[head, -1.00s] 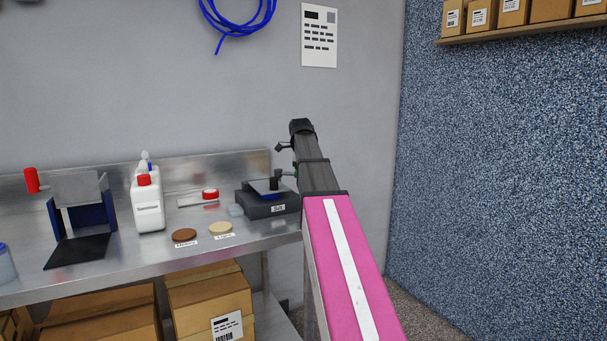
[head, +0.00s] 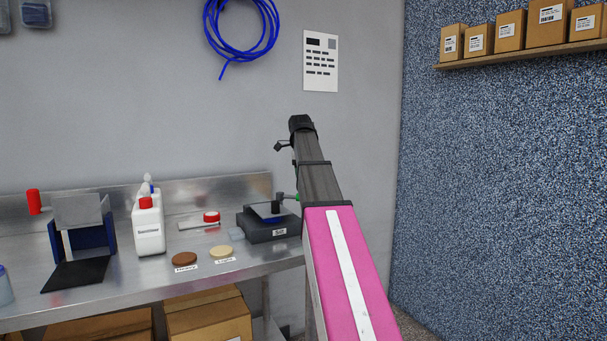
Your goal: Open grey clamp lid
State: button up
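A blue holder (head: 100,237) stands at the left of the steel bench with a grey plate (head: 78,210) tilted at its top and a red grip (head: 33,202) to its left. A black device (head: 262,228) with a small white label stands at the bench's right end, with a flat grey plate (head: 262,210) on top and a black upright knob beside it. I cannot tell for sure which grey plate is the clamp lid. My pink and grey arm reaches up in front of the wall, right of the black device. My gripper's fingers do not show.
The steel bench (head: 130,290) also holds white bottles (head: 149,228), a brown disc (head: 184,259), a cream disc (head: 221,252) and a red-capped item (head: 212,217). Cardboard boxes (head: 208,318) sit below. A blue tubing coil (head: 240,25) hangs on the wall. A box shelf (head: 525,53) is at upper right.

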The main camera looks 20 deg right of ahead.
aim_at(270, 204)
jog(key=k, duration=1)
